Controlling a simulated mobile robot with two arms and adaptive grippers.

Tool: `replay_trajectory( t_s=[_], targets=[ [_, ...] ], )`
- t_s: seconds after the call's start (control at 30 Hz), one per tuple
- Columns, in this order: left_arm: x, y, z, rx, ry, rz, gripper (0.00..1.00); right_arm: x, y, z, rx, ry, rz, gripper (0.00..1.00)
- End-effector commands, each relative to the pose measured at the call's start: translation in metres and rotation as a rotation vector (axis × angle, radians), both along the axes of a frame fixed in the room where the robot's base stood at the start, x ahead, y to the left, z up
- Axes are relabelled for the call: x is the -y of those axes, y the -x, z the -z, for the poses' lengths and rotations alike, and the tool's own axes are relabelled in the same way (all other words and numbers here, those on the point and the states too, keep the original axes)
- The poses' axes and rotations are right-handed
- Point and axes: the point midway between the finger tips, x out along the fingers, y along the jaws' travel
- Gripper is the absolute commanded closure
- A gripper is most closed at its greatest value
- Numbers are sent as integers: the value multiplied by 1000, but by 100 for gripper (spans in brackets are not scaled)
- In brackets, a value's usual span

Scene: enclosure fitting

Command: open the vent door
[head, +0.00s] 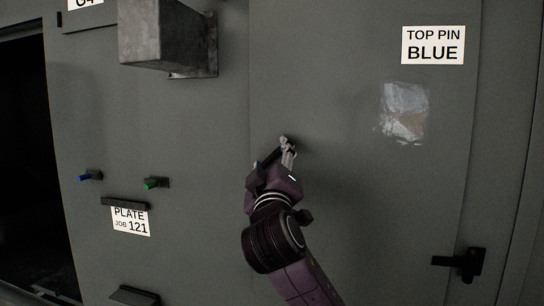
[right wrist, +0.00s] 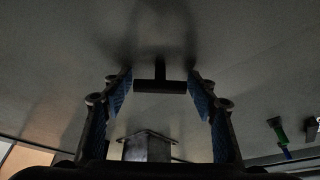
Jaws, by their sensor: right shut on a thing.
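A large grey door-like panel (head: 360,190) fills the middle and right of the head view; no label naming it a vent door is visible. My right gripper (head: 286,150) is at the left part of this panel. In the right wrist view, the right gripper (right wrist: 160,82) has its blue-padded fingers on both ends of a dark T-shaped handle (right wrist: 158,87) that stands out from the grey surface. The gripper is shut on this handle. In the head view the gripper largely hides the handle. My left gripper is not in view.
A metal box (head: 140,32) juts out at upper left. A blue-tipped pin (head: 88,176) and a green-tipped pin (head: 155,183) stick out at left. A black latch (head: 462,262) sits at lower right. A "TOP PIN BLUE" label (head: 433,45) is at upper right. A dark opening (head: 25,160) lies far left.

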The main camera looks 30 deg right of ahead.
Motion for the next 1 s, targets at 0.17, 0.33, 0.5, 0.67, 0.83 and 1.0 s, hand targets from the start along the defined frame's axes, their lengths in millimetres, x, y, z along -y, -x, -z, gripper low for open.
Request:
replay_trajectory(
  t_s=[0.17,0.33,0.5,0.67,0.83,1.0],
  targets=[
    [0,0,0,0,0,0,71,0,0,0,0,1,0,71],
    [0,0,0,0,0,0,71,0,0,0,0,1,0,42],
    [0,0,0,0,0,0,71,0,0,0,0,1,-1,28],
    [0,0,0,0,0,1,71,0,0,0,0,0,0,28],
    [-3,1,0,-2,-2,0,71,-4,4,2,0,1,-2,28],
    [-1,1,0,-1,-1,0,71,-18,26,9,2,-1,-4,28]
  ],
)
